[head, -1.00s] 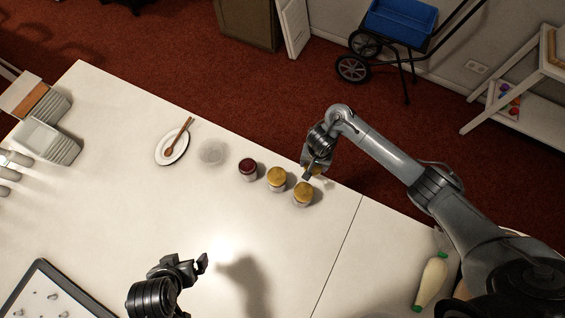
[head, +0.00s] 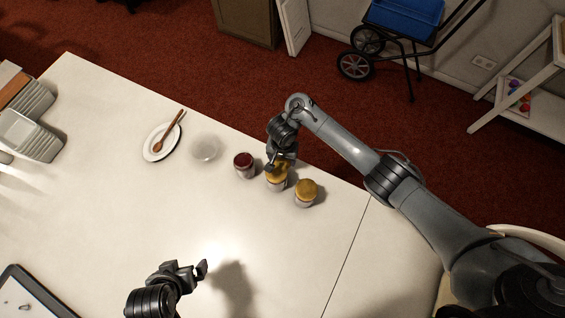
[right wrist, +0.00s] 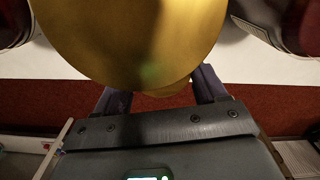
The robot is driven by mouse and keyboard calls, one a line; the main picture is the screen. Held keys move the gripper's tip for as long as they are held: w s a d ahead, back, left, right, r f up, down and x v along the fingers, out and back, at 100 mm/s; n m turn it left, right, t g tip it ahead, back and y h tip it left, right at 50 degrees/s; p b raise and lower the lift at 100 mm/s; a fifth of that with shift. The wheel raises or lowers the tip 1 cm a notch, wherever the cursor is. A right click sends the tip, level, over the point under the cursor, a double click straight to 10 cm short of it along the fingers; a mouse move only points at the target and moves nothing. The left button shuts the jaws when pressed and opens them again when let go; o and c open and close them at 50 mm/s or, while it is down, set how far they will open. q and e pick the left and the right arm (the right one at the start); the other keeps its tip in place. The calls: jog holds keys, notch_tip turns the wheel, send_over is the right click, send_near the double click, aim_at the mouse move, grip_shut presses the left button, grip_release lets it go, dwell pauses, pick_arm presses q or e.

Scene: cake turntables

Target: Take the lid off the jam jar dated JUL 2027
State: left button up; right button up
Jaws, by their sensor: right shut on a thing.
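Three small jars stand in a row on the white table: a dark red-topped jar (head: 244,164), a gold-lidded middle jar (head: 276,184) and a gold-lidded right jar (head: 305,188). My right gripper (head: 274,166) is at the middle jar's top and partly covers it. In the right wrist view a large gold lid (right wrist: 130,40) hides the fingertips, with a smaller gold edge behind it between the fingers. The gripper is shut on a gold lid; whether it touches the middle jar is unclear. No date is readable. My left gripper (head: 202,270) is low over the table, away from the jars.
A clear round dish (head: 206,148) and a white plate (head: 150,152) with a wooden spoon (head: 168,136) lie left of the jars. Grey bins (head: 28,132) stand far left. A dark-framed tray (head: 48,302) is at the lower left. The middle of the table is clear.

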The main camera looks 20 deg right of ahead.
aim_at(283, 160)
jog(key=shift+f+b, duration=1.6)
jog(key=shift+f, duration=0.35)
jog(key=o, duration=1.2)
jog(key=shift+c, duration=0.2)
